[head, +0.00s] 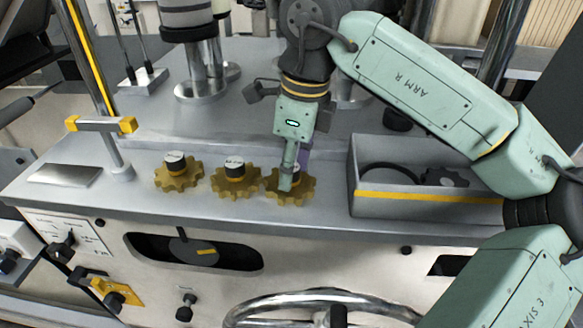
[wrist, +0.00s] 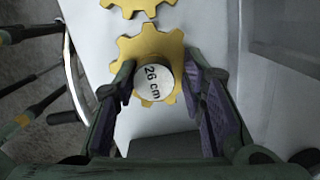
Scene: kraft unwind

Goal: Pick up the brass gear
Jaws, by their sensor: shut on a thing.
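Three brass gears stand in a row on the grey machine ledge: a left gear (head: 179,178), a middle gear (head: 237,184) and a right gear (head: 302,194). The left and middle ones show dark hubs with pale tops. My gripper (head: 291,180) is over the right gear and hides its hub. In the wrist view, the right gear (wrist: 152,50) has a pale cap (wrist: 153,80) marked "26 cm" between the purple-padded fingers of my gripper (wrist: 165,85). The fingers are shut on this gear's hub. The gear appears flat at ledge level; I cannot tell whether it is lifted.
A grey open box (head: 430,203) with a yellow stripe stands to the right and holds dark parts. A post with a yellow clamp (head: 100,125) stands to the left. A chrome handwheel (head: 300,305) is below the ledge (head: 130,205). Metal columns stand behind.

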